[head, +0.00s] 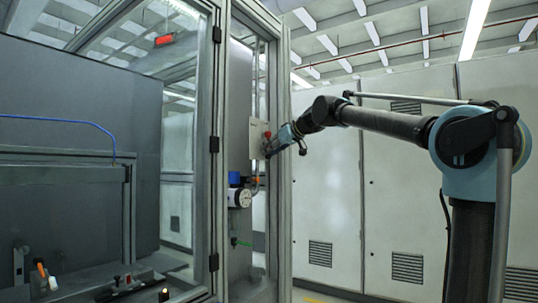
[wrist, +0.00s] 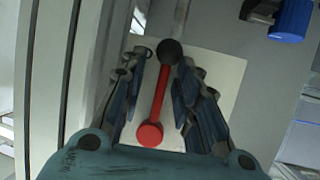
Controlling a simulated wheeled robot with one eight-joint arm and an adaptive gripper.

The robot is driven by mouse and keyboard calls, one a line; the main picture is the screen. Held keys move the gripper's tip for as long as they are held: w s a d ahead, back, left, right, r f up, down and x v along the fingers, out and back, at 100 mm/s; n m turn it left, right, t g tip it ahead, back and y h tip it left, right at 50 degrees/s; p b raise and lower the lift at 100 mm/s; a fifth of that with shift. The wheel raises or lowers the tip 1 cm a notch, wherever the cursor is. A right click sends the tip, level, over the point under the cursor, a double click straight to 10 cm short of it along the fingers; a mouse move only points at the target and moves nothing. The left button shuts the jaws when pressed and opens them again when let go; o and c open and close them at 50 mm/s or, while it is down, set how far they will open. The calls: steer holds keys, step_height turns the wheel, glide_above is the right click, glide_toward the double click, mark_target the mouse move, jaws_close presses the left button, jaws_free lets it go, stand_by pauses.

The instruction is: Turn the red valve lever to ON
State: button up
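The red valve lever (wrist: 159,95) shows in the wrist view, with a round red hub (wrist: 149,134) near the bottom and a black knob (wrist: 169,52) at its upper end. It is mounted on a pale plate (wrist: 226,75), which also shows in the head view (head: 257,138). My gripper (wrist: 164,76) is open, one finger on each side of the lever bar, with gaps visible on both sides. In the head view my gripper (head: 275,146) is at the plate and hides the lever. No ON marking is readable.
A blue knob (wrist: 292,20) is at the upper right in the wrist view. In the head view a blue part (head: 235,178) and a round white gauge (head: 240,198) sit below the plate. Metal frame posts (head: 280,200) and a glazed door (head: 190,130) stand beside it.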

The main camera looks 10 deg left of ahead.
steer(key=v, duration=1)
steer(key=shift+d, duration=0.25)
steer(key=s+d+f+m+g+h, duration=0.1)
steer(key=s+d+f+m+h, duration=0.3)
steer(key=s+d+f, duration=0.6)
steer(key=s+d+f+m+g+h, duration=0.2)
steer(key=s+d+f, duration=0.8)
steer(key=f, duration=2.2)
steer(key=s+d+f+m+g+h, duration=0.1)
steer(key=s+d+f+m+h, duration=0.4)
steer(key=d+f, duration=1.2)
steer(key=s+f, duration=0.4)
steer(key=shift+s+d+f+m+g+h, duration=0.25)
steer(key=shift+s+f+m+g+h, duration=0.05)
steer(key=shift+s+f+m+g, duration=0.1)
steer(key=shift+w+f, duration=0.15)
steer(key=shift+w, duration=0.3)
